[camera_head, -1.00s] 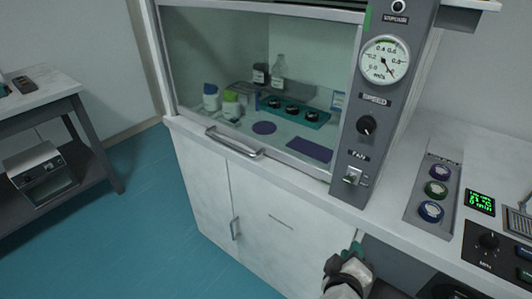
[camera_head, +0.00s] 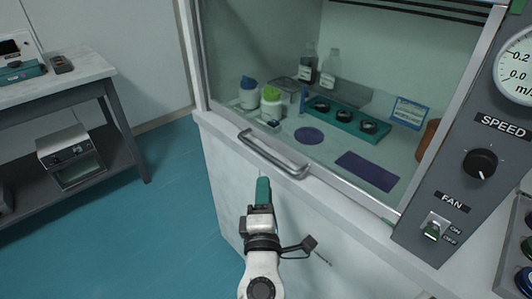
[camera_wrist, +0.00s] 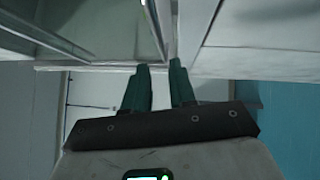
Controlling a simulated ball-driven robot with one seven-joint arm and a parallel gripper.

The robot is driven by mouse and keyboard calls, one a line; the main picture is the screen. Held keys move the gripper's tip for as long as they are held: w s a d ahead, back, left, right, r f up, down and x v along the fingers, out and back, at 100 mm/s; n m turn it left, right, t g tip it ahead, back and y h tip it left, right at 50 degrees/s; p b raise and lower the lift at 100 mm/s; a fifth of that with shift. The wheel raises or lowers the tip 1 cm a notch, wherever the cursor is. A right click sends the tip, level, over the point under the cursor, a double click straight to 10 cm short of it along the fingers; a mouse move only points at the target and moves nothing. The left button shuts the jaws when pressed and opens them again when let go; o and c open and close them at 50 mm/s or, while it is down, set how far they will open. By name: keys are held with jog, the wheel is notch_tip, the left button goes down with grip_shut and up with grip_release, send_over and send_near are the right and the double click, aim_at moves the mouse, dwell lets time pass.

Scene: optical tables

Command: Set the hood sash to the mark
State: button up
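The hood sash (camera_head: 240,65) is a clear pane with its lower edge down near the hood's front sill. Its metal bar handle (camera_head: 272,155) sticks out at the lower front. My gripper (camera_head: 263,188) is below and slightly left of the handle's middle, apart from it in the head view. In the wrist view its two green fingers (camera_wrist: 160,75) stand apart with nothing between them.
The control panel (camera_head: 455,175) with a speed knob (camera_head: 480,163) and fan switch (camera_head: 435,228) stands at right. Bottles and a teal rack (camera_head: 345,122) are behind the pane. A side table (camera_head: 75,78) is at left. Blue floor (camera_head: 150,235) is clear between.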

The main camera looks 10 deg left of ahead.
jog(key=w, duration=0.3)
jog(key=w+r, duration=0.1)
jog(key=w, duration=0.2)
jog(key=w+a, duration=0.1)
jog(key=w, duration=0.3)
jog(key=shift+r, duration=0.15)
jog(key=shift+s, duration=0.1)
grip_shut()
jog(key=shift+a, duration=0.1)
